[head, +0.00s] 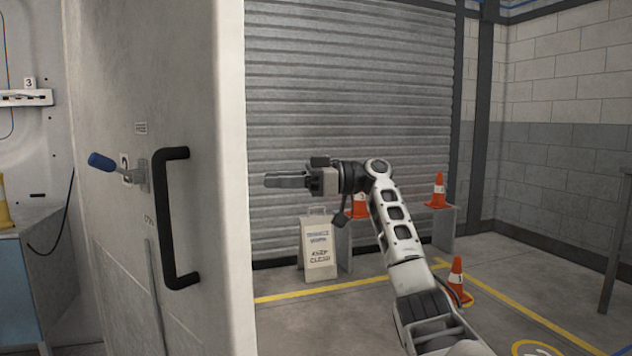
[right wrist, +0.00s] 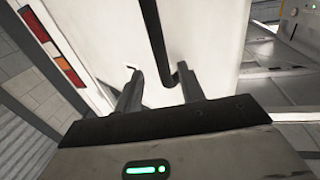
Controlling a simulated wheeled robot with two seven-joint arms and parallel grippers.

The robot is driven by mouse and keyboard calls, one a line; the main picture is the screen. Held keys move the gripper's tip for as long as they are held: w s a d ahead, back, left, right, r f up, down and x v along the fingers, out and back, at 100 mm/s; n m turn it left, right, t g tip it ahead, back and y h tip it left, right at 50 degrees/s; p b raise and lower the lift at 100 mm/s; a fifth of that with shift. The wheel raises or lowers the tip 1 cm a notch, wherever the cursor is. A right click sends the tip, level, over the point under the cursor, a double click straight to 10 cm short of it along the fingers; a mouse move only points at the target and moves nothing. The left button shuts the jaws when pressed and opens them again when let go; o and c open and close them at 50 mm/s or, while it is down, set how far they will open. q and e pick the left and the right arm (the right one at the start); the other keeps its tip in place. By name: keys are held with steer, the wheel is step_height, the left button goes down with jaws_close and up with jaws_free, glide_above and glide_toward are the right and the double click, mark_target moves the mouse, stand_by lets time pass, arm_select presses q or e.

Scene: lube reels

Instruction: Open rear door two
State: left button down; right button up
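The rear door (head: 188,60) is a large pale panel at the left of the head view, with its thick edge facing right. A number tag on it, apparently 2, is partly hidden behind a blue-gripped lever (head: 103,161). Right of the lever is a long black upright handle (head: 163,220). My right gripper (head: 268,181) points left, just right of the door's edge and apart from it. In the right wrist view its two fingers (right wrist: 160,88) are spread and empty, and the black handle (right wrist: 152,30) lies beyond and between them. My left gripper is not in view.
A grey roller shutter (head: 350,80) stands behind. A cabinet (head: 20,290) is at far left. The wrist view shows a red-orange light strip (right wrist: 52,42).

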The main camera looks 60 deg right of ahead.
steer(key=v, duration=0.8)
steer(key=shift+s+d, duration=0.15)
steer(key=shift+s, duration=0.05)
